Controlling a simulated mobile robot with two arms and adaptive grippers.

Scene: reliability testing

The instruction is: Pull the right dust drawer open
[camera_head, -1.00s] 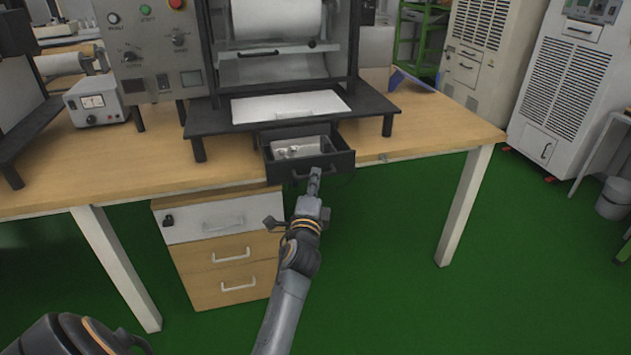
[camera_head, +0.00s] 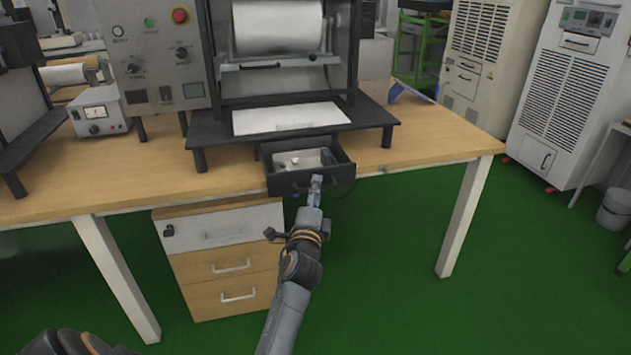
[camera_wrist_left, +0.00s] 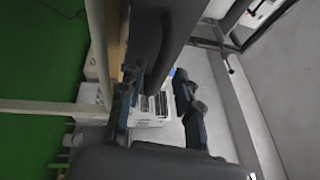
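The dust drawer (camera_head: 283,184) is a small black drawer under the dark stand of the machine. In the head view it is out towards me, with a light grey inside and small pale bits in it. My left gripper (camera_head: 317,182) is at the front of this drawer, at its handle; the handle is mostly hidden behind the fingers. In the left wrist view, the gripper's (camera_wrist_left: 163,97) dark fingers stand apart with a gap between them. My right gripper is not in view.
The machine stand (camera_head: 220,132) rests on a wooden table (camera_head: 420,150). A cabinet with wooden drawers (camera_head: 228,265) stands below, left of my arm. A grey meter box (camera_head: 98,110) sits at the left.

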